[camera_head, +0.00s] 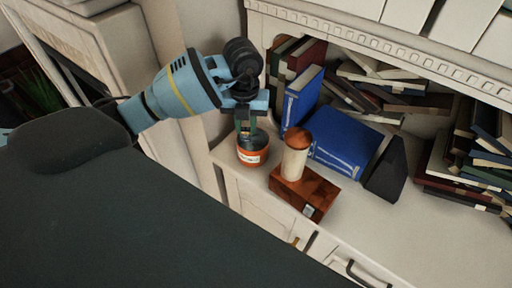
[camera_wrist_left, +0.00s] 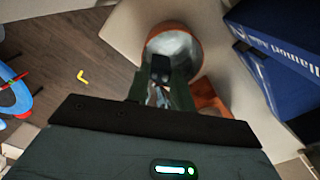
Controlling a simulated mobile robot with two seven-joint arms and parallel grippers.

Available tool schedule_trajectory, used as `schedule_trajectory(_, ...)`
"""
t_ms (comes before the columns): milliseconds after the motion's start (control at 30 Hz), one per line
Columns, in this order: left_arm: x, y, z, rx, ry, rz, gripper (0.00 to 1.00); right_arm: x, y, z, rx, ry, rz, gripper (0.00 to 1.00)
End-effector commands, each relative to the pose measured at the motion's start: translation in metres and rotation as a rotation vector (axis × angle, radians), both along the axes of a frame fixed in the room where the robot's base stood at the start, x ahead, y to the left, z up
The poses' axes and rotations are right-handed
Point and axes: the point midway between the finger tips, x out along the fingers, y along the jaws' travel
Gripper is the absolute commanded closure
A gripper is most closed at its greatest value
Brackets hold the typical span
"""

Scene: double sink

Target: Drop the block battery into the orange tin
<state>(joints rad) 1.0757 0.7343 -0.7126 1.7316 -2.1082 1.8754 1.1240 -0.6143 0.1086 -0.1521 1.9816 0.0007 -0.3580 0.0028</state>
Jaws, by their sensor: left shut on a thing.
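The orange tin (camera_head: 252,158) stands upright near the left end of the white cabinet top, with a label on its side. Its open grey inside and orange rim (camera_wrist_left: 174,24) show in the left wrist view. My left gripper (camera_head: 246,128) points down directly above the tin's opening. It is shut on the block battery (camera_wrist_left: 160,66), a small dark block between the fingertips. In the left wrist view the battery appears in front of the tin's mouth. I cannot tell how far below the rim it reaches, if at all. The right gripper is not in view.
Right of the tin, a wooden box (camera_head: 304,192) carries a pale cylinder with a brown top (camera_head: 295,155). Blue books (camera_head: 345,143) stand and lie behind. Piled books (camera_head: 385,82) fill the back. The cabinet top (camera_head: 400,225) is bare at front right.

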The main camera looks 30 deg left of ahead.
Motion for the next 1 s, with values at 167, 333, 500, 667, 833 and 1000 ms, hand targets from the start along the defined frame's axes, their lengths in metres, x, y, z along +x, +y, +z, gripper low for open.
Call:
schedule_trajectory(167,0.0,0.0,-0.011,0.0,0.0,0.0,0.99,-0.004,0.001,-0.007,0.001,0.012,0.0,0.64)
schedule_trajectory(333,0.0,0.0,-0.009,0.0,-0.004,0.0,0.99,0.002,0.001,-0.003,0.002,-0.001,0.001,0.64)
schedule_trajectory(500,0.0,0.0,-0.009,0.0,-0.004,0.0,0.64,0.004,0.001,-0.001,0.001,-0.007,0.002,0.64)
schedule_trajectory(667,0.0,0.0,-0.009,0.0,-0.004,0.0,0.51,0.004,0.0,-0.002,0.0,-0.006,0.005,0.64)
schedule_trajectory(833,0.0,0.0,-0.009,0.0,-0.003,0.0,0.51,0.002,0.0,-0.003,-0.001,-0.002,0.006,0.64)
schedule_trajectory(1000,0.001,0.0,0.001,0.0,-0.007,0.0,0.51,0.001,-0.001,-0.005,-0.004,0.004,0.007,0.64)
